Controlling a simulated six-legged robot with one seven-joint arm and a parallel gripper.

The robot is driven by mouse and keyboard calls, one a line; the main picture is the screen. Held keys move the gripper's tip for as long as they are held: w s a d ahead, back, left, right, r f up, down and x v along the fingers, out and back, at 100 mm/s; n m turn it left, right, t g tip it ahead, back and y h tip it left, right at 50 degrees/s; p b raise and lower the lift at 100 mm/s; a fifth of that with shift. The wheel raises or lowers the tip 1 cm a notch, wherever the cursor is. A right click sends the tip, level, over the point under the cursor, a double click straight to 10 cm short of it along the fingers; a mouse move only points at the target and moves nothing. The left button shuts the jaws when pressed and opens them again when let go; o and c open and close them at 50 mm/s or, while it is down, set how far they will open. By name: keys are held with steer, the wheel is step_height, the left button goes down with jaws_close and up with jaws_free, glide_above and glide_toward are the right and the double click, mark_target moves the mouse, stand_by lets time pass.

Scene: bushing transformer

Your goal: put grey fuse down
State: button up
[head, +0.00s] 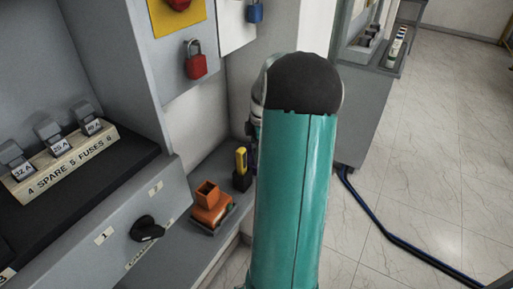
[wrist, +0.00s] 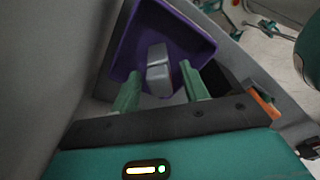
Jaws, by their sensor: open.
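A grey fuse (wrist: 158,70) shows in the wrist view, lying in or over a purple tray (wrist: 195,40). My gripper (wrist: 160,74) is open, with one green finger on each side of the fuse. A gap shows between the fuse and the right finger; whether the left finger touches it I cannot tell. In the head view my teal arm hides the gripper, this fuse and the purple tray.
A spare fuse rack (head: 62,166) holding 3 grey fuses stands at the left. An orange holder (head: 211,206) and a yellow-handled item (head: 241,165) are on the grey ledge beside my arm. Padlocks (head: 195,62) hang above.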

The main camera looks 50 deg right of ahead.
step_height(320, 180, up, 12)
steer(key=d, duration=0.1)
steer(key=shift+s, duration=0.45)
